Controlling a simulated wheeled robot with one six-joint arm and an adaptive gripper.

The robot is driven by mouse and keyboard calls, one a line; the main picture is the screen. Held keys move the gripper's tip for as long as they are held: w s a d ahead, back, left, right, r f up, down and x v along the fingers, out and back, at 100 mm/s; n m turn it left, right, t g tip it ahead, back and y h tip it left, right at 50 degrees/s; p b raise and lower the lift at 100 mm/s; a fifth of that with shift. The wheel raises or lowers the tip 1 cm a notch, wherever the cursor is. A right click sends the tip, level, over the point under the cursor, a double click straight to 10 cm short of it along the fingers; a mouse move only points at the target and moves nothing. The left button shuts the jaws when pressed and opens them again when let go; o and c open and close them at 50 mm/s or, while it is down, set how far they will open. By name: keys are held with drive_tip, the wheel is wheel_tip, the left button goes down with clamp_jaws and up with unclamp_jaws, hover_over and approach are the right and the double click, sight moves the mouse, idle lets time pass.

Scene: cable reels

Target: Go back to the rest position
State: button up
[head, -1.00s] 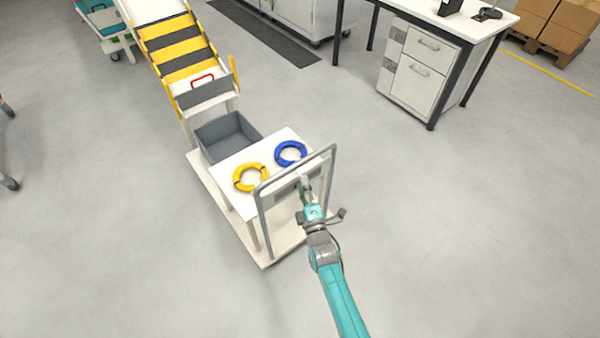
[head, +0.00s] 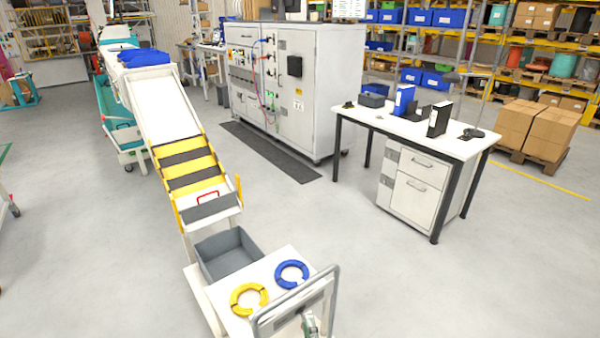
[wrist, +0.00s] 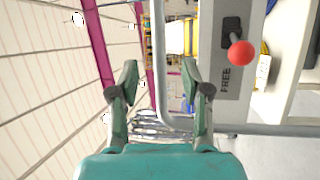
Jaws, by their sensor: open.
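My gripper (wrist: 160,78) is open in the wrist view, its two green-grey fingers spread apart with nothing held between them. A grey bar of the cart's handle frame shows beyond and between the fingers; I cannot tell how near it is. In the head view only a small part of my gripper (head: 310,322) shows at the bottom edge, by the handle frame (head: 335,290). Most of my arm is out of that view. A yellow ring (head: 236,301) and a blue ring (head: 280,272) lie on the white cart top (head: 268,283).
A grey bin (head: 205,262) stands behind the cart top, below a yellow-and-black striped ramp (head: 163,107). A panel marked FREE (wrist: 222,95) with a red knob (wrist: 241,53) is close by in the wrist view. A desk (head: 455,145) stands right. Open floor surrounds the cart.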

drive_tip(key=s+d+m+g+h, duration=0.1)
drive_tip(key=s+d+m, duration=0.25)
drive_tip(key=s, duration=0.55)
drive_tip(key=s+d+f+m, duration=0.1)
drive_tip(key=s+d+m, duration=0.25)
drive_tip(key=s, duration=0.65)
drive_tip(key=s+d+m+g+h, duration=0.1)
drive_tip(key=s+d+m, duration=0.25)
drive_tip(key=s, duration=0.55)
drive_tip(key=s+d+r+m+g+h, duration=0.1)
drive_tip(key=s+r+m, duration=0.3)
drive_tip(key=s+r, duration=0.4)
drive_tip(key=s+d+r+m+g+h, duration=0.1)
drive_tip(key=s+d+r+m, duration=0.2)
drive_tip(key=s, duration=0.9)
wheel_tip(320, 180, up, 5)
drive_tip(key=shift+d+f+m+g, duration=0.1)
drive_tip(key=shift+d+m+g, duration=0.25)
drive_tip(key=shift+m, duration=0.7)
